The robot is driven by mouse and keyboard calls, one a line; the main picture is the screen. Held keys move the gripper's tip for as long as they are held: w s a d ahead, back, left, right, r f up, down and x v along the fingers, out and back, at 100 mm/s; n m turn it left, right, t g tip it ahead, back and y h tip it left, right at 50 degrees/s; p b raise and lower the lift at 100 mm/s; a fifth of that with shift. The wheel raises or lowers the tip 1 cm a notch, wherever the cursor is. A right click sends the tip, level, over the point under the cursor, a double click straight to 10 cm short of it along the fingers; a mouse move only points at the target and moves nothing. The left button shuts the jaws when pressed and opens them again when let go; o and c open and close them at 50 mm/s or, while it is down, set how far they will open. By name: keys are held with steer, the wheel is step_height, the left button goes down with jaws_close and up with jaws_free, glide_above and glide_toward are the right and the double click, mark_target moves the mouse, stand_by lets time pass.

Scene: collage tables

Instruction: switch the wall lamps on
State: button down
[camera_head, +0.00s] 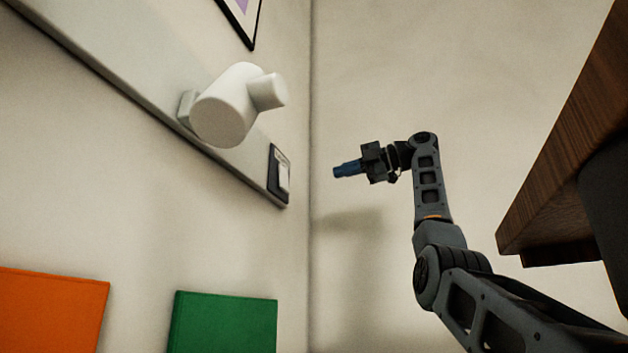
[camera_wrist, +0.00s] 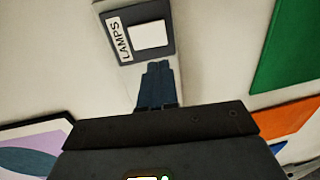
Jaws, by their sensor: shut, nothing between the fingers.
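The lamp switch (camera_head: 280,174) is a dark plate with a white square button, set at the end of a pale grey strip on the left wall. In the wrist view the switch plate (camera_wrist: 131,52) carries a label reading LAMPS beside its white button (camera_wrist: 150,34). My gripper (camera_head: 335,171) has blue fingers, shut and empty, pointing left at the switch across a gap. In the wrist view my gripper's fingertips (camera_wrist: 158,65) appear just below the button, over the plate's lower edge. Whether any lamp is lit cannot be told.
A white cylindrical fixture (camera_head: 225,106) juts from the strip (camera_head: 130,75), left of the switch. Green (camera_head: 222,322) and orange (camera_head: 50,310) panels are lower on the wall. A framed picture (camera_head: 243,15) hangs above. A wooden edge (camera_head: 570,160) stands at right.

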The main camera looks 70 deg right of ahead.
mark_target(286, 187)
steer(key=w, duration=0.4)
steer(key=w+f, duration=0.1)
steer(key=w, duration=0.4)
steer(key=w+a, duration=0.1)
steer(key=w, duration=0.3)
steer(key=shift+w+f, duration=0.2)
steer(key=shift+f, duration=0.15)
steer(key=shift+a+f, duration=0.1)
